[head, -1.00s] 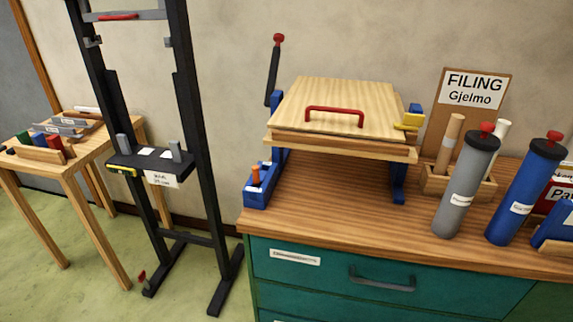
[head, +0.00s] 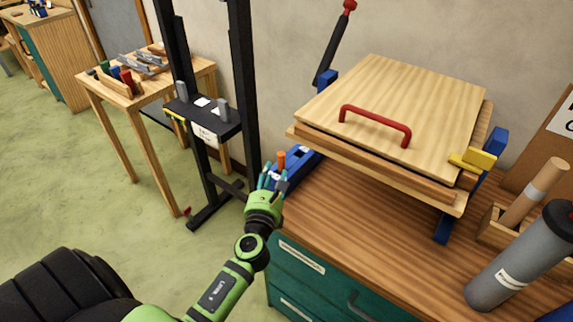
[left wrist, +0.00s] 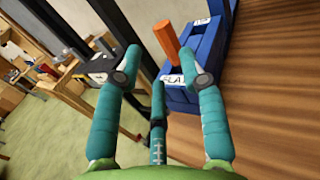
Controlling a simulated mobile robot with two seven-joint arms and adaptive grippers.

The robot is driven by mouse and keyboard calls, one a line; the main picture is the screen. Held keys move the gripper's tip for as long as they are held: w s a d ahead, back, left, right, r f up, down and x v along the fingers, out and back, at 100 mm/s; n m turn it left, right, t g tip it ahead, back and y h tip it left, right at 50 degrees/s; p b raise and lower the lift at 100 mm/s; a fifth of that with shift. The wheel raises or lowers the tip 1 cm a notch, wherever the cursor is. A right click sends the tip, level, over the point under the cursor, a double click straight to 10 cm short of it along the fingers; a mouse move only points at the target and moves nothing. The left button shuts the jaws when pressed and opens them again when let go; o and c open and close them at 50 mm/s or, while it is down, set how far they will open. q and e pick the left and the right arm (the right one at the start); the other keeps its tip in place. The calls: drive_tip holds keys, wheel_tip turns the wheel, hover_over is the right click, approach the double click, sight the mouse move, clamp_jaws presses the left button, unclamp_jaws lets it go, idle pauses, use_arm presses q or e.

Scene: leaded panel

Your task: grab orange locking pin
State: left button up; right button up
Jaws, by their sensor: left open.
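The orange locking pin (head: 281,160) stands upright in a blue holder (head: 300,172) at the left edge of the wooden bench top. In the left wrist view the orange pin (left wrist: 167,42) rises from the blue holder (left wrist: 206,50), just beyond the fingertips. My left gripper (head: 271,180) is green with teal fingers and is at the bench's left edge, close in front of the pin. In the left wrist view its fingers (left wrist: 165,70) are spread open and empty, with the pin between their lines. A label on the holder is partly hidden by a finger. My right gripper is not in view.
A wooden press with a red handle (head: 375,122) and yellow clamp (head: 474,160) stands on the bench behind the holder. A black upright frame (head: 243,75) is close left of the gripper. The bench top (head: 350,222) before the press is clear.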

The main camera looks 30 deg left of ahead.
sight(279, 160)
use_arm(q)
drive_tip(key=x, duration=0.7)
drive_tip(key=shift+w+d+f, duration=0.1)
drive_tip(key=shift+w+f, duration=0.1)
drive_tip(key=shift+f, duration=0.1)
drive_tip(key=shift+r, duration=0.1)
clamp_jaws()
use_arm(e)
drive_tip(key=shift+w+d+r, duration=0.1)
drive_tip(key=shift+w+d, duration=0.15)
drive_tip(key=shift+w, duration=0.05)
